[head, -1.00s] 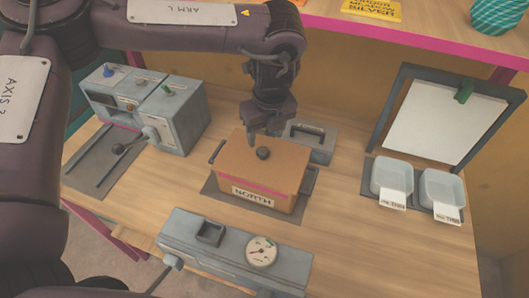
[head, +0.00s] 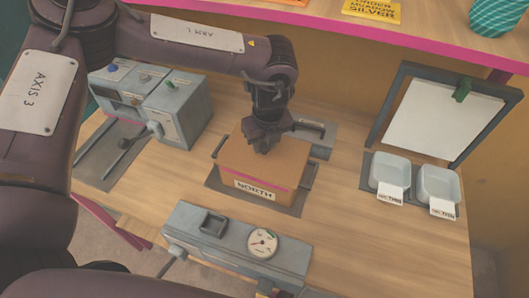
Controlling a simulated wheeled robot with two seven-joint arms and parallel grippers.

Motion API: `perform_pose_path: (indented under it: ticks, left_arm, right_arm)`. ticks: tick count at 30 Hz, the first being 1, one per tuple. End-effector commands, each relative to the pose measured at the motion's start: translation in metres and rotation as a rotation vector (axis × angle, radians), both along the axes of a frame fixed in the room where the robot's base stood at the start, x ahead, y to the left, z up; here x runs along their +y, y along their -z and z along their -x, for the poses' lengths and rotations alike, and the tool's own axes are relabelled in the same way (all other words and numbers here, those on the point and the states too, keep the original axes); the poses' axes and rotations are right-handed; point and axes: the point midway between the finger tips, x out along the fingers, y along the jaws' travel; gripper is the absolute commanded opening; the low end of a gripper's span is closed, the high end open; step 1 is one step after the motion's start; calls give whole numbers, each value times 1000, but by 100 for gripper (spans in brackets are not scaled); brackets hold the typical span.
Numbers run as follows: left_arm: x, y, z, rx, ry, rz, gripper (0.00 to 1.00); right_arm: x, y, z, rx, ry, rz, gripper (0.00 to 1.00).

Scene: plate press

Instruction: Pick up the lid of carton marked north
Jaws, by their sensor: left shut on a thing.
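The carton marked NORTH (head: 255,189) is a brown box with a pink band, standing on a dark mat in the middle of the table. Its brown lid (head: 286,161) sits on top, seemingly in place. My left gripper (head: 264,150) points down at the middle of the lid and is shut on the lid's dark round knob, which the fingers hide. My right gripper is not in view.
A grey machine with a lever (head: 170,105) stands at the left. A grey gauge unit (head: 235,245) is at the front. Two pale trays (head: 389,172) and a framed white board (head: 440,115) are at the right. Bare table lies between the carton and trays.

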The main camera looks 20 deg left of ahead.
Motion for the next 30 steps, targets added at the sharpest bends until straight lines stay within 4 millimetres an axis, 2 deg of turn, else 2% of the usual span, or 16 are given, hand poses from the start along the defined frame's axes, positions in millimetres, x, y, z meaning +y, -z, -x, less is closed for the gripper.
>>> perform_pose_path:
  ticks: [1,3,11,14,25,28,30]
  left_arm:
    - [0,0,0,0,0,0,9]
    - [0,0,0,0,0,0,0]
    - [0,-1,0,-1,-1,1,0]
    - [0,-8,-1,-3,-2,2,0]
    - [-1,-76,-1,-3,0,2,0]
    - [-1,-91,-1,-2,1,2,0]
    - [-1,-96,0,3,4,3,0]
  right_arm:
    - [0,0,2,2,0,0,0]
    - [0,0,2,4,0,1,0]
    - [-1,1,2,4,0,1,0]
    - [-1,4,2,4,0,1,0]
    - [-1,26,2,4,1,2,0]
    - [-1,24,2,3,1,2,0]
    - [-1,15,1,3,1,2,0]
